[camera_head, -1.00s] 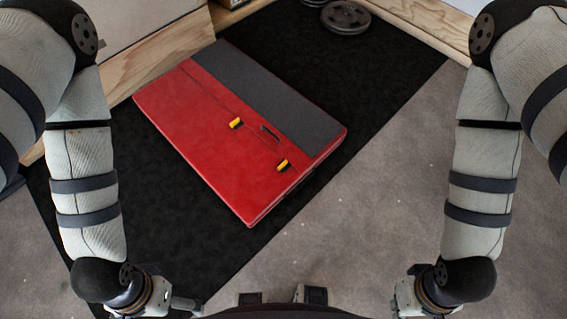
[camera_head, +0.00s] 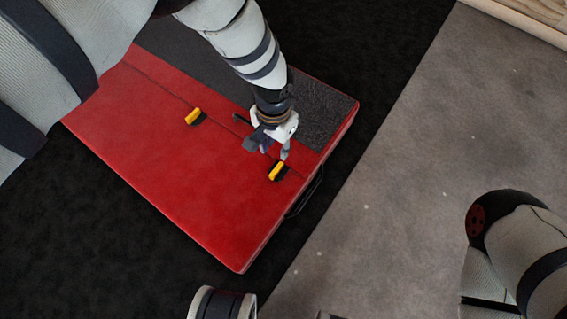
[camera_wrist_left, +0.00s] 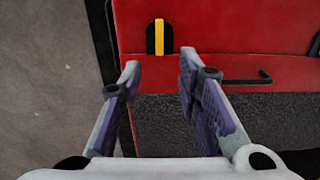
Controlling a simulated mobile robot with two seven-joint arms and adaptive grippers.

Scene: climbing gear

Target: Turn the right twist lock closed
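The right twist lock (camera_head: 278,170), a yellow bar on a black base, sits on the red crash pad (camera_head: 190,190) near its right edge. In the left wrist view the lock (camera_wrist_left: 159,38) is upright in the picture, its yellow bar crosswise to the pad's seam. My left gripper (camera_head: 273,149) is over the pad, just behind the lock. In the left wrist view its two fingers (camera_wrist_left: 160,64) are spread with nothing between them, and the lock shows beyond their tips. A similar left twist lock (camera_head: 194,116) is farther left. My right gripper is out of view.
A black handle (camera_head: 242,118) lies on the pad between the locks, near the grey textured strip (camera_head: 320,110). The pad's front red area is clear.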

